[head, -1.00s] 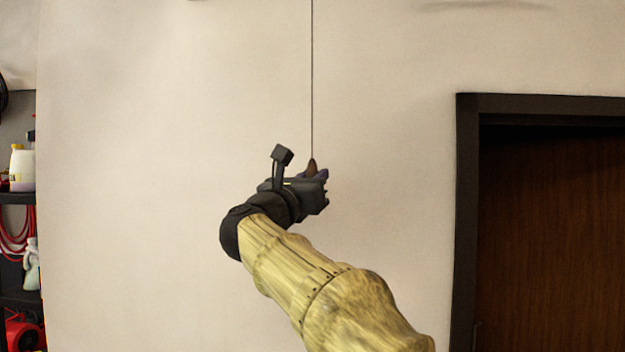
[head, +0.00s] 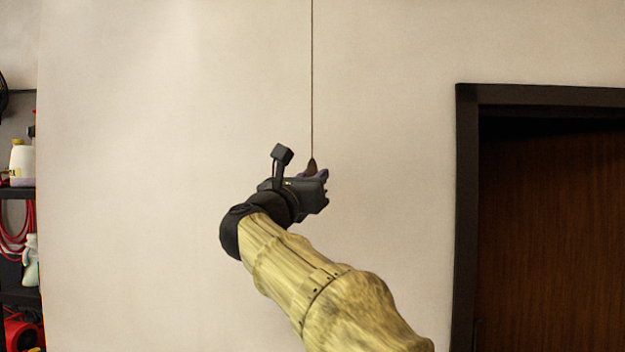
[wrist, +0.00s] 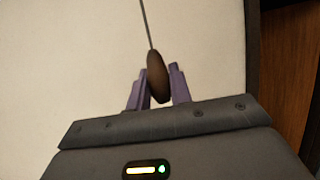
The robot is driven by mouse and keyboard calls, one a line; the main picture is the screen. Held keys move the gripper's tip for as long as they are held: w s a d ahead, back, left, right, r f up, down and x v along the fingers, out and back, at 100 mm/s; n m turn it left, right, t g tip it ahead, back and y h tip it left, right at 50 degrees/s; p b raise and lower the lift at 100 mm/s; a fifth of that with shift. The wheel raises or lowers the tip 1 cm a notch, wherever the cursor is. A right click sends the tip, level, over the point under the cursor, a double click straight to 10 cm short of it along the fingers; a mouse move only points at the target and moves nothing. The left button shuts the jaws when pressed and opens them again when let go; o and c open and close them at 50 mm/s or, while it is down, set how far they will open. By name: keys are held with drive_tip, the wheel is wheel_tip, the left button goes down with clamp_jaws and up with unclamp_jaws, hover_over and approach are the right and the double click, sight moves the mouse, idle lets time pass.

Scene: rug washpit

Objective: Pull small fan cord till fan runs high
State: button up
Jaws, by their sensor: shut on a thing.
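A thin dark cord (head: 312,80) hangs straight down from above the top edge of the head view. A brown teardrop-shaped pull knob (head: 311,166) is at its lower end. My gripper (head: 322,176) is shut on the knob, in front of the pale wall. In the wrist view the knob (wrist: 157,76) sits between the two purple fingers, with the cord (wrist: 146,25) running up from it. The fan is out of view, so its speed cannot be seen.
A dark-framed brown door (head: 550,230) is on the right. At the left edge, dark shelving (head: 18,193) holds a white jug (head: 22,163), a spray bottle (head: 31,262), red hose (head: 14,225) and a red machine (head: 22,330). The pale wall between is bare.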

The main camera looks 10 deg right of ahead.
drive_tip(key=shift+r+p, duration=0.8)
drive_tip(key=shift+r, duration=0.7)
drive_tip(key=o, duration=0.9)
drive_tip(key=shift+o, duration=0.2)
